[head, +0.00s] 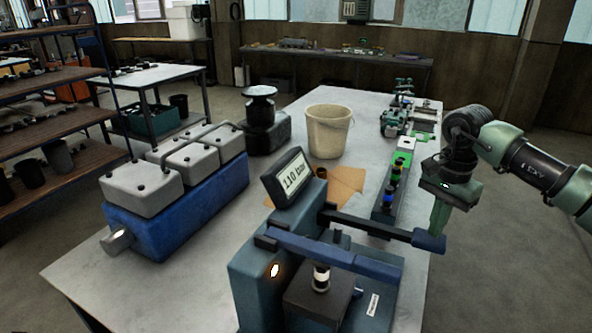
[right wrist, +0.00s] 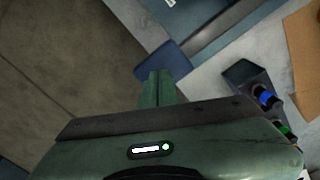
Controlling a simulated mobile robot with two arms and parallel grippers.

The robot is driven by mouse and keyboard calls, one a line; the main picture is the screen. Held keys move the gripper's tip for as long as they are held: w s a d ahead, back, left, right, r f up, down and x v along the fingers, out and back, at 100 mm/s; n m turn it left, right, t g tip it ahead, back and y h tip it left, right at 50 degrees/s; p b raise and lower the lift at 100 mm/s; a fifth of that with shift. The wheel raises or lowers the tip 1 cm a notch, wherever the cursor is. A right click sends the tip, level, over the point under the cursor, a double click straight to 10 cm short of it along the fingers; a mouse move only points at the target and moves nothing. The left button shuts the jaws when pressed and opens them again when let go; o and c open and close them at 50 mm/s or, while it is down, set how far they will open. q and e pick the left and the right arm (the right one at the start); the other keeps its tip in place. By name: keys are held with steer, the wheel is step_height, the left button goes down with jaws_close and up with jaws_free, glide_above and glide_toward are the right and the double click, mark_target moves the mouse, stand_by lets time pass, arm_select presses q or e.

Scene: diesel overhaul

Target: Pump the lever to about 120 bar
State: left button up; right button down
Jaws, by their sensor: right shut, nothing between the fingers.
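The test pump (head: 255,285) is a blue-grey unit at the near end of the table. Its tilted display (head: 287,178) reads 110 bar. The black lever (head: 370,226) reaches right and ends in a blue grip (head: 428,241). My right gripper (head: 437,232) is shut and empty, fingers pointing down at the blue grip. In the right wrist view the closed fingertips (right wrist: 157,74) overlap the edge of the blue grip (right wrist: 168,60); I cannot tell whether they touch. My left gripper is not in view.
A blue engine block with grey covers (head: 165,215) stands at left, a beige bucket (head: 329,132) and a dark round-topped part (head: 262,110) behind. A rack with coloured pieces (head: 388,200) lies beyond the lever. Open floor lies right of the table edge.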

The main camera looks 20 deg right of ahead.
steer(key=shift+s+d+r, duration=0.1)
steer(key=shift+r, duration=0.3)
steer(key=shift+s+f, duration=0.1)
step_height(320, 180, up, 4)
steer(key=p, duration=0.3)
stand_by(0.3)
